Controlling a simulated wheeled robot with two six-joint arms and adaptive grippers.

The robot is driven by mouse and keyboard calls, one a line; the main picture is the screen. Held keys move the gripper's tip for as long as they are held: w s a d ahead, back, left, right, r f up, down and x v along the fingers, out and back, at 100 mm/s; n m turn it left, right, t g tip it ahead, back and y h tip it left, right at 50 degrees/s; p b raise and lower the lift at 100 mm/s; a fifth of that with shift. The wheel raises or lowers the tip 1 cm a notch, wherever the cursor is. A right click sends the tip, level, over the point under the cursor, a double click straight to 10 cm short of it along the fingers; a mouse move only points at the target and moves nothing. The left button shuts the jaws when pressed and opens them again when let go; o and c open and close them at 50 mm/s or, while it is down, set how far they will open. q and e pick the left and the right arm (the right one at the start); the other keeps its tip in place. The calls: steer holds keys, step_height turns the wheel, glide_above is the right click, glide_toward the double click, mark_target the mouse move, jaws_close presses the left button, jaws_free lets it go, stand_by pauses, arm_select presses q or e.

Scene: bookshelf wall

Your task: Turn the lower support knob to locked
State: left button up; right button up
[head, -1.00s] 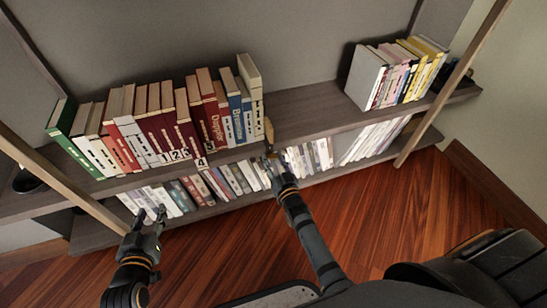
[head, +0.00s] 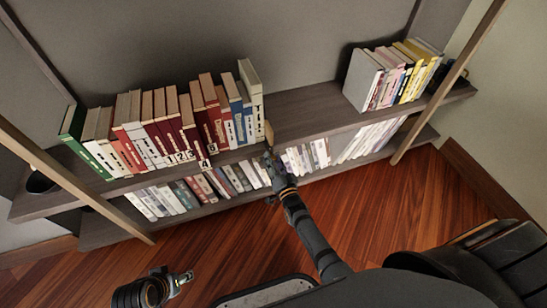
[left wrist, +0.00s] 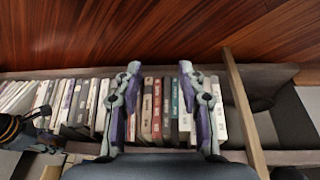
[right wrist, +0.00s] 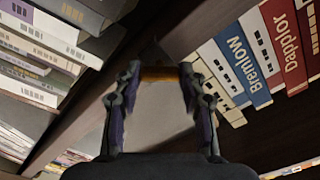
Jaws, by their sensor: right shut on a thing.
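My right gripper (head: 270,158) is at the front edge of the upper shelf, just right of the upright books. In the right wrist view, its fingers (right wrist: 160,78) are shut on an orange-brown piece, which looks like the lower support knob (right wrist: 160,74); its shape and any lock marking are not clear. A thin tan wooden piece (head: 268,132) stands just above that gripper at the end of the book row. My left gripper (head: 180,280) is low over the floor, away from the shelf. In the left wrist view its fingers (left wrist: 158,75) are apart and empty.
Numbered and titled books (head: 160,125) stand on the upper shelf (head: 310,110), more books (head: 385,80) at right. Paler books (head: 165,200) fill the lower shelf. Slanted wooden posts (head: 60,175) flank the unit. The wooden floor (head: 400,215) in front is clear.

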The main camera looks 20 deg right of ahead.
arm_select(q)
steer(key=shift+s+a+r+g+y+p, duration=0.15)
steer(key=shift+a+r+g+p, duration=0.1)
steer(key=shift+r+p, duration=0.25)
steer(key=shift+s+a+r+g+y+p, duration=0.1)
steer(key=shift+s+a+r+g+p, duration=0.1)
steer(key=shift+r+g+p, duration=0.3)
steer(key=shift+s+a+r+g+y+p, duration=0.1)
steer(key=shift+a+r+p, duration=0.15)
steer(key=shift+r, duration=0.4)
arm_select(e)
steer(key=shift+f+m, duration=0.1)
steer(key=shift+m, duration=4.4)
arm_select(q)
steer(key=shift+w+r, duration=0.1)
arm_select(e)
steer(key=o, duration=1.1)
steer(key=shift+o, duration=0.2)
arm_select(q)
steer(key=shift+s, duration=0.2)
arm_select(e)
steer(key=shift+s, duration=0.1)
arm_select(q)
steer(key=shift+w, duration=0.15)
arm_select(e)
steer(key=s, duration=1.1)
steer(key=shift+s+d, duration=0.25)
steer(key=shift+s, duration=0.15)
